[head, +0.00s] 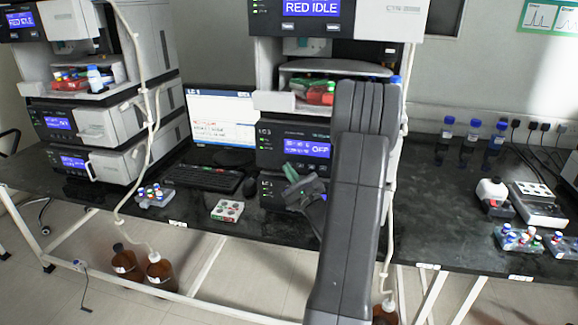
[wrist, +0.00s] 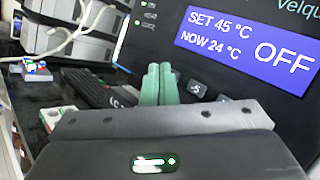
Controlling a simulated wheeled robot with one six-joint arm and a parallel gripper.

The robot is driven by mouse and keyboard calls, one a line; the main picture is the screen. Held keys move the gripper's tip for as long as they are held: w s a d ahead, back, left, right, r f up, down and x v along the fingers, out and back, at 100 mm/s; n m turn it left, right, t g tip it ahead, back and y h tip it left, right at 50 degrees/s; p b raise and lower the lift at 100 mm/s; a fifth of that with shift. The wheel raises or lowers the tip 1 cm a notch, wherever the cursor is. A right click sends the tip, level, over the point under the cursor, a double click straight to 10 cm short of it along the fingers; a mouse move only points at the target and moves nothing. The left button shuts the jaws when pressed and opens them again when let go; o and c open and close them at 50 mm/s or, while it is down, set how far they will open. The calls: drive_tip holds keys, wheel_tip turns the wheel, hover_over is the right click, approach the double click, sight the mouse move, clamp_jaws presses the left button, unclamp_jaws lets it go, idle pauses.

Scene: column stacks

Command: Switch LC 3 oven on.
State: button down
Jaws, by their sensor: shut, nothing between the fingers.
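The LC 3 oven (head: 283,130) is a dark front panel in the middle stack. Its blue display (wrist: 250,40) reads SET 45 °C, NOW 24 °C and OFF in the wrist view. Small dark buttons (wrist: 197,88) sit below the display. My gripper (head: 290,170) has green fingers, shut and empty, in front of the panel's lower left part. In the wrist view the shut fingertips (wrist: 158,72) stand left of the buttons and below the display. I cannot tell whether they touch the panel. My arm hides the right side of the stack in the head view.
A keyboard (head: 205,176) and monitor (head: 222,118) stand left of the stack. Another column stack (head: 100,130) is at the left. Blue-capped bottles (head: 470,140) and more vial trays stand at the right.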

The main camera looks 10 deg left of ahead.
drive_tip(key=shift+w, duration=0.3)
drive_tip(key=shift+s, duration=0.1)
idle(0.5)
drive_tip(key=shift+s+b, duration=0.6)
drive_tip(key=shift+s, duration=0.1)
drive_tip(key=s+b, duration=0.2)
drive_tip(key=s, duration=0.3)
drive_tip(key=shift+a, duration=0.1)
drive_tip(key=shift+w, duration=0.1)
idle(0.4)
